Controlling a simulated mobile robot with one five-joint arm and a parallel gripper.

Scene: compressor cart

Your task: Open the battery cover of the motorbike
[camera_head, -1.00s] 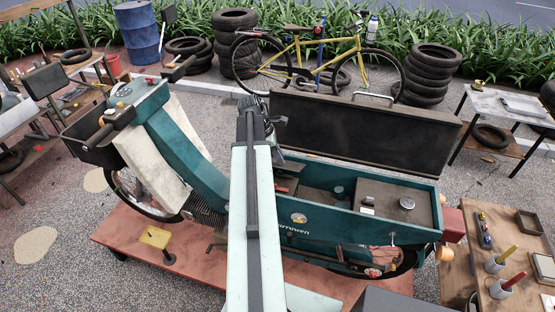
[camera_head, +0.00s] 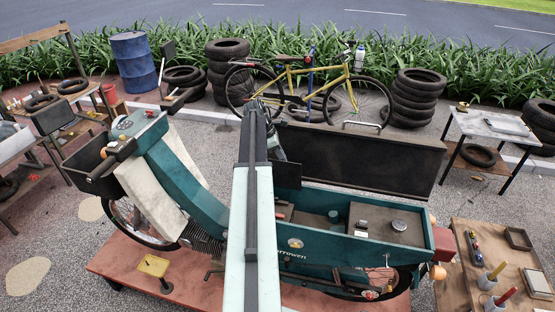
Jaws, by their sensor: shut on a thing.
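The teal motorbike (camera_head: 180,175) stands on a reddish platform, its front to the left. Its long dark seat lid (camera_head: 365,160) stands raised at the far side, showing the open teal compartment behind the front body. My arm reaches over the bike from the bottom centre. My gripper (camera_head: 277,143) is at the compartment's left end, partly hidden by my arm. It is shut on a small dark panel, which looks like the battery cover (camera_head: 288,176). The panel is tilted up above the compartment. The exact grip is hidden.
The compartment holds a small teal cap (camera_head: 333,215) and a grey box top with a round silver cap (camera_head: 399,225). A wooden bench (camera_head: 462,285) with tools is at lower right. Tyres and a yellow bicycle (camera_head: 310,80) stand behind the bike.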

